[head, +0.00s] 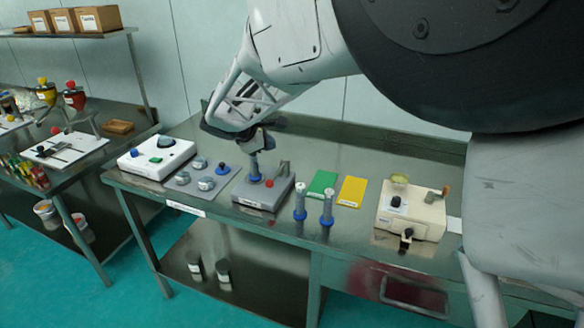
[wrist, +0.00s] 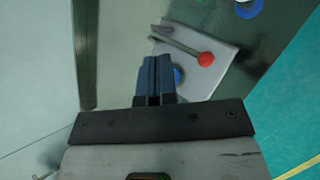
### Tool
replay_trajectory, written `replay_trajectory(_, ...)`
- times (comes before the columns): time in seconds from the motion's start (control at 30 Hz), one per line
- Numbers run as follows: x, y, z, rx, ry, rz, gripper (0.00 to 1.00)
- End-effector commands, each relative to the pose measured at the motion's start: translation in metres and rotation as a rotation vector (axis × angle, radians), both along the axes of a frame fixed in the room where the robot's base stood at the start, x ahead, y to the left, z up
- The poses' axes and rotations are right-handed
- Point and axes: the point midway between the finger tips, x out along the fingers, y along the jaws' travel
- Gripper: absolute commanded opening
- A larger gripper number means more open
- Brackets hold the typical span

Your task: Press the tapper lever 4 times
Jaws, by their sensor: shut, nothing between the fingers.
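The grey device (head: 245,197) sits on the steel bench, below my gripper. Its lever (wrist: 178,42) is a grey bar with a red ball knob (wrist: 205,59) at the end; the knob also shows in the head view (head: 269,183). My gripper (head: 255,170) points down over the left part of the device and is shut, with nothing held. In the wrist view its blue fingers (wrist: 155,62) are together, to the left of the red knob and apart from it in the picture. Contact cannot be told.
Left of the device lie a grey plate with several round pieces (head: 203,183) and a white box with a green button (head: 157,157). Right of it stand two grey posts with blue rings (head: 300,204), green and yellow pads (head: 352,191), and a cream machine (head: 412,212).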

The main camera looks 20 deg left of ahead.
Motion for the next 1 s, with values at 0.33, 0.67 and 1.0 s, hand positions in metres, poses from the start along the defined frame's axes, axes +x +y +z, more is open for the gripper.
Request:
replay_trajectory(0.33,0.000,0.000,-0.007,-0.001,0.000,0.001,0.00)
replay_trajectory(0.67,0.000,0.000,-0.033,-0.001,0.001,0.001,0.00)
replay_trajectory(1.0,0.000,0.000,-0.068,-0.001,0.001,0.000,0.00)
